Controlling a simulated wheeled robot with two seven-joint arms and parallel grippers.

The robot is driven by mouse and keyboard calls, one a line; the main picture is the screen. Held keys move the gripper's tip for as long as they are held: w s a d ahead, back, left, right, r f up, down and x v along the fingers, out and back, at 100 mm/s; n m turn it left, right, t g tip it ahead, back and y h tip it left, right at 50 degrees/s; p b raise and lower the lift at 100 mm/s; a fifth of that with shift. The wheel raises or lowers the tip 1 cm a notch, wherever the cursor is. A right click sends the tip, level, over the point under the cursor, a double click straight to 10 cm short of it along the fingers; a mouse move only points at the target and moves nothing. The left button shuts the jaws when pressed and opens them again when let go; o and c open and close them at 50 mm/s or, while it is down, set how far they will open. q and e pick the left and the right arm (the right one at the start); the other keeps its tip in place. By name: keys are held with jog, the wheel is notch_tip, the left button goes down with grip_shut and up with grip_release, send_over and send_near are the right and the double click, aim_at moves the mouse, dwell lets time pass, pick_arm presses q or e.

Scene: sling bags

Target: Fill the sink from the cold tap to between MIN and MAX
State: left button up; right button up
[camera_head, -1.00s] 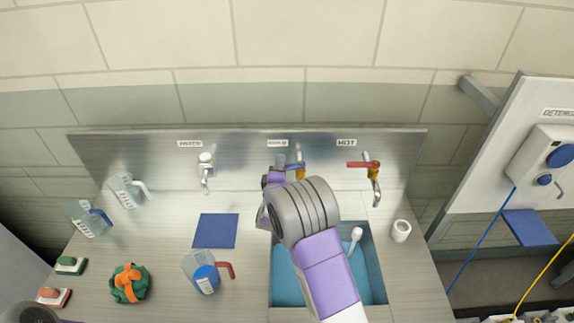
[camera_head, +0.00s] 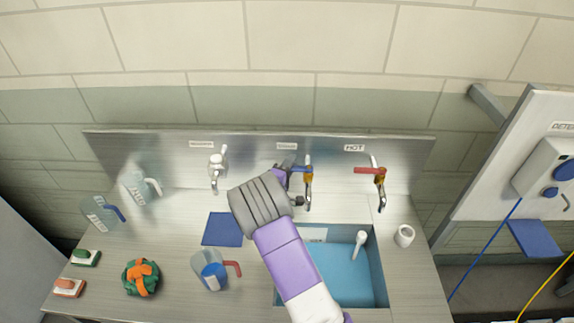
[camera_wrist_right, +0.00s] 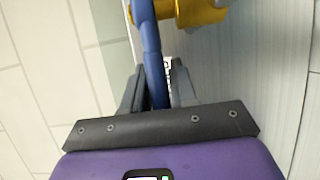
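The cold tap (camera_head: 308,190) stands on the steel back panel, left of the red-levered hot tap (camera_head: 380,185). My right gripper (camera_head: 283,174) is at its blue lever, partly hidden behind my wrist. In the right wrist view, the lever (camera_wrist_right: 152,55) runs between the close-set fingers of my right gripper (camera_wrist_right: 158,85), which look shut on it; the brass tap body (camera_wrist_right: 200,12) is above. The sink (camera_head: 379,265) shows a flat blue surface, with a pale plate (camera_head: 314,234) on its back wall. MIN and MAX cannot be read. My left gripper is not in view.
A white handle-like piece (camera_head: 360,243) stands in the sink and a white cup (camera_head: 404,235) on its right. A jug (camera_head: 210,270), blue mat (camera_head: 222,229) and green-orange bundle (camera_head: 141,277) lie left. Another tap (camera_head: 218,168) is further left.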

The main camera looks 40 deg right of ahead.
jog(key=shift+o, duration=1.1)
jog(key=v, duration=0.7)
jog(key=shift+a, duration=0.25)
jog(key=shift+s, duration=0.15)
